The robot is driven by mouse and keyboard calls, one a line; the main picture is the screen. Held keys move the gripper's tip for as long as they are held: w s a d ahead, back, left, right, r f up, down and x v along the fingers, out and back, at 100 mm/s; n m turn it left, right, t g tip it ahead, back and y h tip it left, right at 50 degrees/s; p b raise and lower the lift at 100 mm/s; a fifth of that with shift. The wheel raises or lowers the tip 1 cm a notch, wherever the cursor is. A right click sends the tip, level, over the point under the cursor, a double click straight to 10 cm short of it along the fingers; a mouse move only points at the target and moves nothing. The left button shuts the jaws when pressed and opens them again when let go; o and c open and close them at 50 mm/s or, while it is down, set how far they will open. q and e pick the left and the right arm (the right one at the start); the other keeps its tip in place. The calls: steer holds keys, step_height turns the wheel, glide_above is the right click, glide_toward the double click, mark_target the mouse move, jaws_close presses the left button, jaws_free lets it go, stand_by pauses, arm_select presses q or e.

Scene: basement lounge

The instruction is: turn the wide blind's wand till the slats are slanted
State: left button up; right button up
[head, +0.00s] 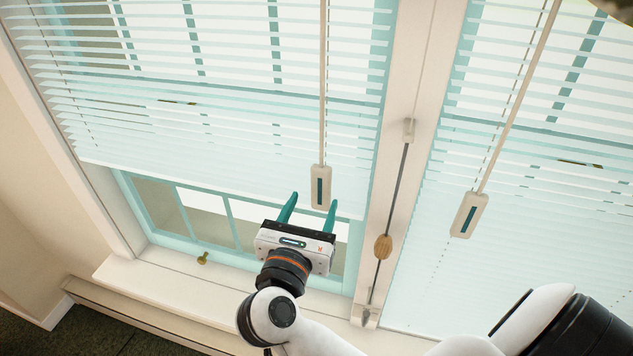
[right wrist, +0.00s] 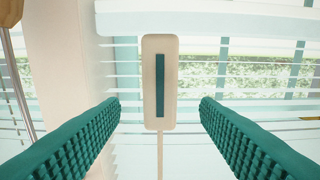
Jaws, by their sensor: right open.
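Two white slatted blinds hang side by side. The left blind (head: 200,110) shows most of its width, and the right blind (head: 540,130) runs out of the picture, so I cannot tell which is wider. Gaps show between the left blind's slats, with the outside visible through them. Its wand (head: 322,90) ends in a beige handle (head: 320,187) with a teal stripe. My right gripper (head: 313,199) is open at this handle's lower end. In the right wrist view the handle (right wrist: 160,125) is centred between the teal fingers (right wrist: 160,105), apart from both. My left gripper is out of view.
The right blind's wand has a similar handle (head: 468,214). A brass knob (head: 203,258) stands by the white sill (head: 170,285) below.

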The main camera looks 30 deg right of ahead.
mark_target(320, 188)
steer(key=shift+p+x, duration=0.6)
steer(key=shift+x, duration=1.55)
steer(key=shift+c, duration=0.4)
steer(key=c, duration=0.9)
